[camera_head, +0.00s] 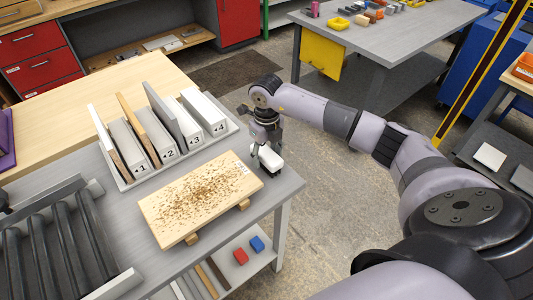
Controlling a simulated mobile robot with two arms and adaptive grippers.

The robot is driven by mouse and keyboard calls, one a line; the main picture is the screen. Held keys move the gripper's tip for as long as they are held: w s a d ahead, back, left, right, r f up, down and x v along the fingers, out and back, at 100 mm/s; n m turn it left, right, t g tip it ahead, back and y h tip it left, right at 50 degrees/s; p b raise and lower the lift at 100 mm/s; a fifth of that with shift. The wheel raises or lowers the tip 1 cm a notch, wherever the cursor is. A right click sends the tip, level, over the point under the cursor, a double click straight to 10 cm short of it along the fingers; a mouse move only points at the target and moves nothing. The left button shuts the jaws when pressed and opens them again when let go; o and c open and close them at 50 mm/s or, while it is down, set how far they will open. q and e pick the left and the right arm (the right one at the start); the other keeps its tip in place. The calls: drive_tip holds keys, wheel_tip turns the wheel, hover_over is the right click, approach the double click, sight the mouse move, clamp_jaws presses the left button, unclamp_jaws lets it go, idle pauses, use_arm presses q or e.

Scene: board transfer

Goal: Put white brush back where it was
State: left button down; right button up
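The white brush (270,160) is at my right gripper (266,145), just past the right end of a wooden board. The gripper points down with its fingers around the brush's top, and the brush hangs at or near the table's right edge. I cannot tell whether it touches the table. The wooden board (165,212) is covered with brown crumbs and rests on small wooden blocks on the grey table (285,184). My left gripper is not in view.
A rack (125,182) with numbered slots holding upright boards stands behind the wooden board. A roller conveyor (55,250) is at the left. A lower shelf holds a red block (240,256) and a blue block (257,243). Open floor lies right of the table.

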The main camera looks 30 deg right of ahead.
sight(266, 152)
drive_tip(key=shift+o, duration=0.2)
drive_tip(key=shift+r, duration=0.25)
wheel_tip(266, 152, up, 12)
drive_tip(key=b, duration=0.3)
drive_tip(key=shift+s+f, duration=0.1)
drive_tip(key=shift+f, duration=0.1)
idle(0.4)
